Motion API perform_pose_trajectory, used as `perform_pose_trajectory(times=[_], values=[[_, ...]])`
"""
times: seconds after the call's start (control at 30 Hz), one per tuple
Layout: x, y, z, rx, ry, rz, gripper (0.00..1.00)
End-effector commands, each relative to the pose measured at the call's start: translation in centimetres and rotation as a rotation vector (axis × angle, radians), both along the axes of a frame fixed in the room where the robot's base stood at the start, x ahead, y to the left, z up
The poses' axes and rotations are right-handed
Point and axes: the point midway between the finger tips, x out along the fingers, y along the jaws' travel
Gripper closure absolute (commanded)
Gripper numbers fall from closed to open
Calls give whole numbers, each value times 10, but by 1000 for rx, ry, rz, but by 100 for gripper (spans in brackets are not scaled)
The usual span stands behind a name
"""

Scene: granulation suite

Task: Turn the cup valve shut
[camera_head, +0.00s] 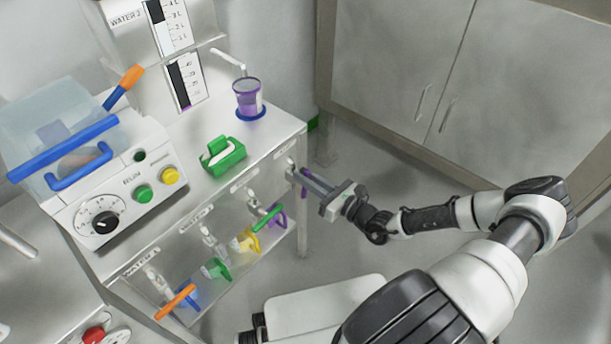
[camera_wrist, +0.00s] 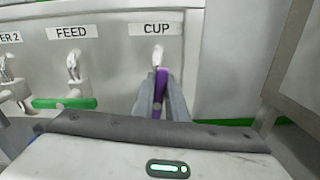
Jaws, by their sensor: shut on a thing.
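The cup valve (camera_wrist: 158,56) is the rightmost tap on the bench front, under the label CUP (camera_wrist: 156,29). Its purple handle (camera_wrist: 160,80) stands upright in the wrist view, running down from the tap. My gripper (camera_head: 306,177) is shut on this handle, with one finger on each side of it; it also shows in the wrist view (camera_wrist: 160,98). The fingers hide much of the handle. In the head view the valve (camera_head: 291,164) shows at the bench's right end. A purple measuring cup (camera_head: 247,97) stands on a blue coaster on the bench above.
The feed valve (camera_wrist: 75,68) with a level green handle (camera_wrist: 64,103) is just left of my gripper. Further left is a valve with an orange handle (camera_head: 175,302). A green holder (camera_head: 222,157) sits on the bench. A grey cabinet (camera_head: 400,70) stands behind, right. Floor shows between.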

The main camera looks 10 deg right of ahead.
Motion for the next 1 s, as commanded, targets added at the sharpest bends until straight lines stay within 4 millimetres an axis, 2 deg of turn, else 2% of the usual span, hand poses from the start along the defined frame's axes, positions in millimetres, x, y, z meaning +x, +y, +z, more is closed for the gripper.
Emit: perform_pose_trajectory(times=[1.0], values=[[12,-16,-17,768,562,0,100]])
